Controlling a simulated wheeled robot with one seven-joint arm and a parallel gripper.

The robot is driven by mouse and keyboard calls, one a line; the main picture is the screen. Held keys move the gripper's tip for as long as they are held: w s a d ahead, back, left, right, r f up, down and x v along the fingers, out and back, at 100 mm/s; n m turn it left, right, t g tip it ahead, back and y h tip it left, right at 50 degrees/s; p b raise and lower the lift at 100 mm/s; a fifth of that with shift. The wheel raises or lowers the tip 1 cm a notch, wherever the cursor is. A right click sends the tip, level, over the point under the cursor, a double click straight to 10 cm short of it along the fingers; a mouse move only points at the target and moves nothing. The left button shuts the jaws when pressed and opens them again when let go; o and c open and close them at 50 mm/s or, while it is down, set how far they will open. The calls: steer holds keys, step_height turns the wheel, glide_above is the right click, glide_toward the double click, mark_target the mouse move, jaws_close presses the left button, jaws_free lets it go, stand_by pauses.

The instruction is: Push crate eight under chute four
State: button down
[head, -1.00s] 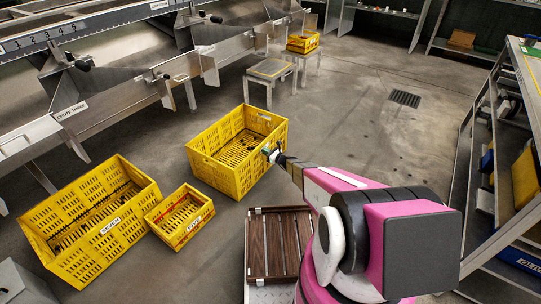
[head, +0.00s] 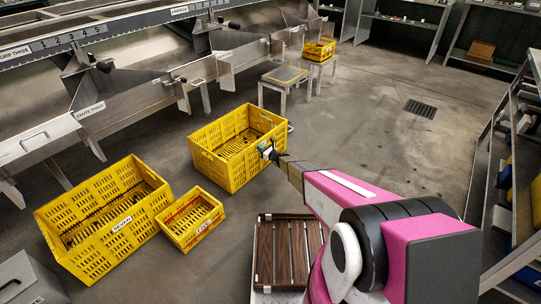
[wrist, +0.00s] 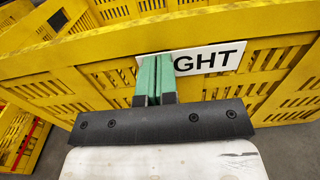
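Crate eight is a large yellow slatted crate (head: 207,165) standing on the floor in front of the steel chutes. In the wrist view its near wall (wrist: 270,95) fills the width, with a white label (wrist: 222,57) reading "GHT", the rest hidden by my fingers. My gripper (head: 268,149) is at this wall's outer side. Its green fingertips (wrist: 155,72) are together with nothing visible between them and appear to touch the wall at the label. A plate reading "chute three" (head: 88,110) is on the trough at left. I cannot read a chute four plate.
A large yellow crate (head: 85,245) and a small yellow crate (head: 185,240) stand at left. Low metal stools (head: 285,76), one bearing a yellow crate (head: 319,47), stand behind crate eight. A drain (head: 421,108) lies in clear floor at right; shelving (head: 485,150) stands beyond.

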steer(key=x, duration=1.4)
steer(key=shift+w+a, duration=0.15)
steer(key=shift+w, duration=0.05)
